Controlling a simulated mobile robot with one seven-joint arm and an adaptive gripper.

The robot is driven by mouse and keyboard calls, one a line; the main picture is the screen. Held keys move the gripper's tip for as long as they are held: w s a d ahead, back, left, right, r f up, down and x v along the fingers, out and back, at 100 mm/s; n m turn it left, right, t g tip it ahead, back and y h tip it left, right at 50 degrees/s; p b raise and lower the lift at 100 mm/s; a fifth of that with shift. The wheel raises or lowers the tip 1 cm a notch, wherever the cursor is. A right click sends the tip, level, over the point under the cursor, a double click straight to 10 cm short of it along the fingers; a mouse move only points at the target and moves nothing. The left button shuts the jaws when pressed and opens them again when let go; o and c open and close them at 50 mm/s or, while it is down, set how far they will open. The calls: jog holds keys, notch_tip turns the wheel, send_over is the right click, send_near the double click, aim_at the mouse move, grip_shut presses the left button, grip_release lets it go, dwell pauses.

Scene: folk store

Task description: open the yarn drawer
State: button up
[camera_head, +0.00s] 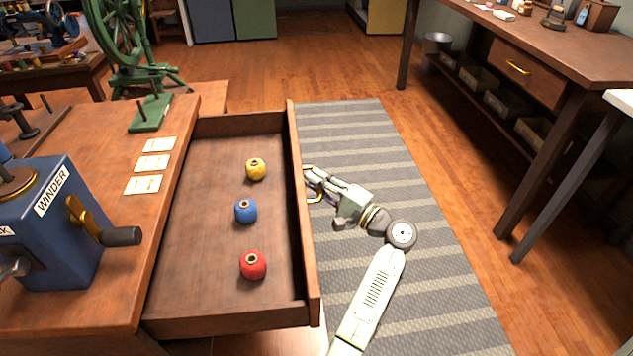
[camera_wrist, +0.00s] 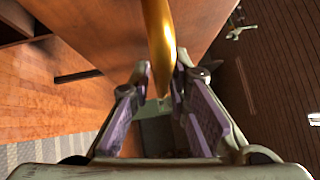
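The yarn drawer (camera_head: 212,313) is pulled far out of the wooden counter, toward the right in the head view. A yellow yarn ball (camera_head: 256,170), a blue one (camera_head: 246,212) and a red one (camera_head: 253,266) sit inside it in a row. A gold bar handle (camera_head: 309,168) is on the drawer's front panel. My gripper (camera_head: 312,184) is at this handle, outside the front. In the wrist view the handle (camera_wrist: 159,40) passes between the fingertips of my gripper (camera_wrist: 163,75), which look closed on it.
A blue winder (camera_head: 55,225), several small cards (camera_head: 152,163) and a green spinning wheel (camera_head: 122,45) stand on or by the counter (camera_head: 150,115). A striped rug (camera_head: 375,150) lies right of the drawer. A workbench (camera_head: 560,50) is at right, with open floor between.

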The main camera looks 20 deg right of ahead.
jog(key=shift+o, duration=1.2)
jog(key=shift+r, duration=0.1)
jog(key=v, duration=1.2)
